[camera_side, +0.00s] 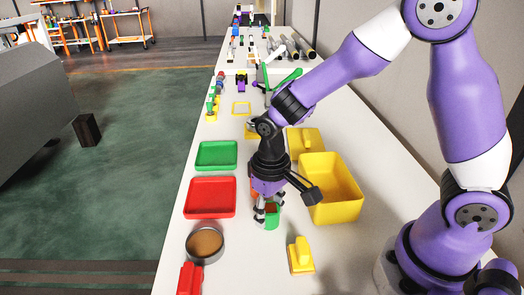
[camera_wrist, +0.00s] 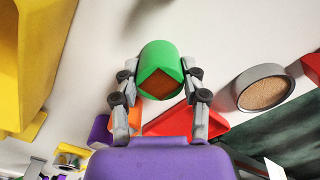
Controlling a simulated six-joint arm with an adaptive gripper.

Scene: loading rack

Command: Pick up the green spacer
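The green spacer is a short green cylinder with a V-shaped notch and a brown inside. It shows between my fingers in the wrist view (camera_wrist: 158,58) and low beside the red tray in the side view (camera_side: 272,221). My gripper (camera_side: 267,212) points down over it, with one finger on either side. In the wrist view my gripper (camera_wrist: 160,70) has both fingertips very close to the spacer's sides. I cannot tell whether they press on it. The fingers partly cover the spacer in the side view.
A yellow bin (camera_side: 342,190) stands close on the right. A red tray (camera_side: 210,197) and a green tray (camera_side: 216,155) lie on the left. A round metal dish (camera_side: 205,244), a red part (camera_side: 189,279) and a yellow part (camera_side: 300,256) are nearer the camera.

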